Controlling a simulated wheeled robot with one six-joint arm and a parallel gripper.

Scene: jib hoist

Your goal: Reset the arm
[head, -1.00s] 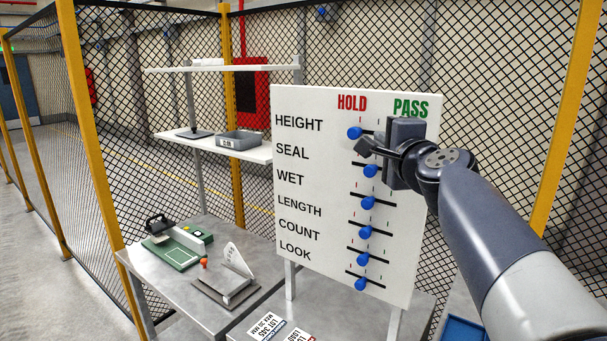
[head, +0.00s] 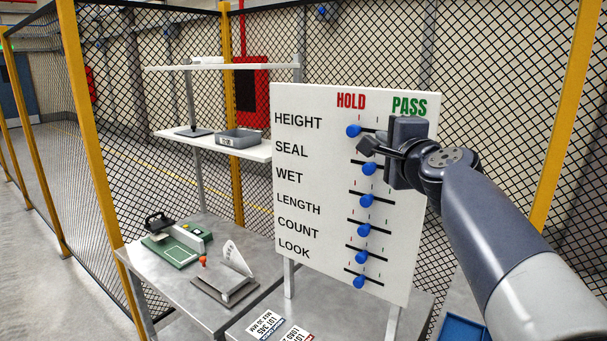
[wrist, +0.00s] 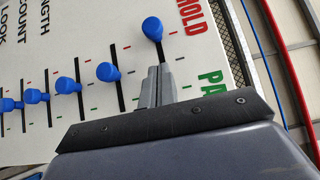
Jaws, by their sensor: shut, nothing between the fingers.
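My gripper (head: 364,146) is in front of the upper part of the white board (head: 305,110), between the HEIGHT and SEAL rows. Its fingers are shut with nothing between them; they also show in the wrist view (wrist: 160,72). The blue HEIGHT knob (head: 353,131) is just above the fingertips, on the HOLD side; in the wrist view (wrist: 152,28) it lies just beyond them. The SEAL knob (head: 369,168) sits just below the fingers. The WET knob (head: 366,201), LENGTH knob (head: 363,230), COUNT knob (head: 361,257) and LOOK knob (head: 358,282) line up below. My gripper hides the right end of the upper slots.
A metal table (head: 180,280) at the lower left holds a green device (head: 175,250) and a grey stand (head: 225,290). A white shelf (head: 230,148) with a grey bin (head: 239,138) stands behind. Black mesh fencing with yellow posts (head: 95,150) encloses the place.

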